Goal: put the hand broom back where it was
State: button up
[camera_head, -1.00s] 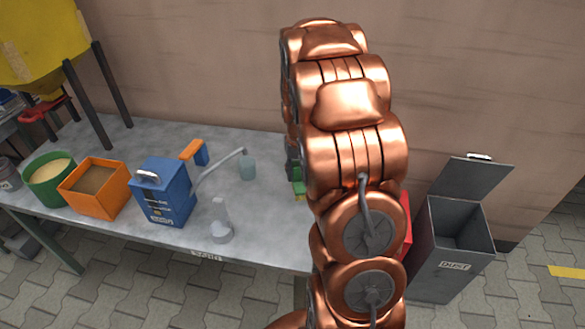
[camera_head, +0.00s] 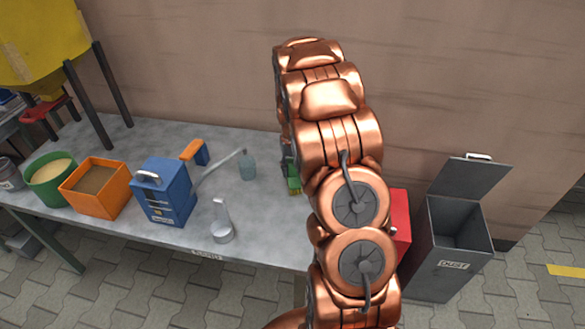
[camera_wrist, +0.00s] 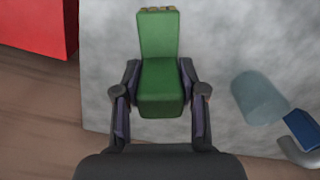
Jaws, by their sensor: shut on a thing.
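The hand broom has a green body (camera_wrist: 160,88), seen in the wrist view with a thin brownish edge at its far end. My gripper (camera_wrist: 159,72) is shut on it, one dark finger on each side. In the head view the broom's green end (camera_head: 293,180) shows just left of my copper arm, above the right part of the grey table (camera_head: 265,228). My arm hides most of the gripper and the rest of the broom there. I cannot tell whether the broom touches the table top.
A teal jar (camera_head: 247,166) stands left of the broom; it also shows in the wrist view (camera_wrist: 258,97). Further left are a metal cup-like item (camera_head: 222,233), a blue box (camera_head: 165,192) and an orange bin (camera_head: 97,187). A red box (camera_head: 400,222) and open dust bin (camera_head: 450,245) stand right.

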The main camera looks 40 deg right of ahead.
jog(key=shift+f, duration=0.15)
jog(key=o, duration=1)
